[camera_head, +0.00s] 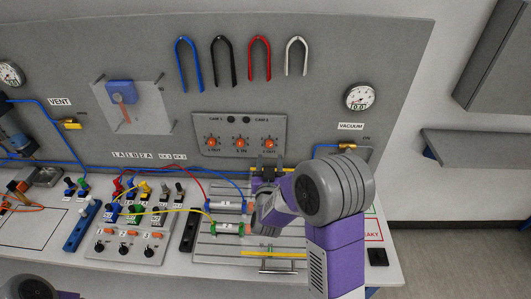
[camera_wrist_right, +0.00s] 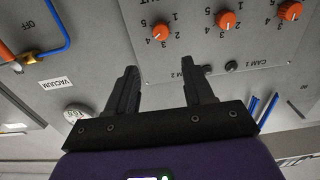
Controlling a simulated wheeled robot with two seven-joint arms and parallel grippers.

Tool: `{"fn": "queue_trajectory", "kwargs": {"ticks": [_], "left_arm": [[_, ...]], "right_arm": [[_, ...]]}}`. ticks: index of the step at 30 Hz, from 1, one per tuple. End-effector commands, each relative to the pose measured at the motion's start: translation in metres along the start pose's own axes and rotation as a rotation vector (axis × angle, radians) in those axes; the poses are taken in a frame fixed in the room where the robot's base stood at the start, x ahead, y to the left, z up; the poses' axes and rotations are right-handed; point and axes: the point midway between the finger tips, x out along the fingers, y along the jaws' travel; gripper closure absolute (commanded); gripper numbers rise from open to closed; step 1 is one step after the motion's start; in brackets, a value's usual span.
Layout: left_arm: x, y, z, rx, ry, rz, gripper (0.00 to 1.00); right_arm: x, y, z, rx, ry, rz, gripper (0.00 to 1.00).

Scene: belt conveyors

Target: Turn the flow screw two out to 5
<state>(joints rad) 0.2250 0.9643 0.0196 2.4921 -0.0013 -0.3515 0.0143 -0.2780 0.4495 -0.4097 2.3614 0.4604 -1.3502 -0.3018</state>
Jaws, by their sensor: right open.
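The flow screw two out is the rightmost of three orange knobs (camera_head: 269,143) on the grey control panel (camera_head: 240,120). In the right wrist view, which is upside down, it is the leftmost orange knob (camera_wrist_right: 162,31), with a numbered scale around it. Its exact setting is too small to read. My right gripper (camera_wrist_right: 163,78) is open and empty, its two black fingers apart and pointing at the panel near this knob, not around it. In the head view my right wrist and arm partly hide the gripper below the panel.
A vacuum gauge (camera_head: 360,96) and a yellow valve (camera_head: 347,146) are right of the panel. Coloured hoses hang above it. Below are a slotted plate (camera_head: 212,250) with cylinders, and a switch box (camera_head: 128,240) with cables. Blue tubing runs along the wall base.

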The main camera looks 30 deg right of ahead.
Motion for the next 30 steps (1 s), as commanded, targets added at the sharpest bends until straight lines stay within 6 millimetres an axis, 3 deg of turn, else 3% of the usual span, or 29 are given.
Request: {"fn": "queue_trajectory", "kwargs": {"ticks": [1, 5, 8, 21, 30], "left_arm": [[0.011, -0.004, -0.001, 0.0, 0.001, 0.0, 0.57], [0.018, -0.007, -0.002, 0.0, 0.002, 0.0, 0.57], [0.018, -0.007, -0.002, 0.0, 0.002, 0.0, 0.57], [0.013, -0.005, -0.001, 0.0, 0.002, 0.0, 0.57], [0.013, -0.005, -0.001, 0.0, 0.002, 0.0, 0.57]], "right_arm": [[0.0, 0.0, 0.012, 0.0, 0.0, 0.0, 0.48], [0.001, 0.0, 0.02, 0.0, 0.0, 0.0, 0.48], [0.007, 0.0, 0.02, 0.0, 0.0, 0.0, 0.48], [0.067, 0.0, 0.018, 0.0, 0.001, 0.0, 0.48], [0.076, 0.0, 0.019, 0.0, -0.001, -0.001, 0.48]]}}
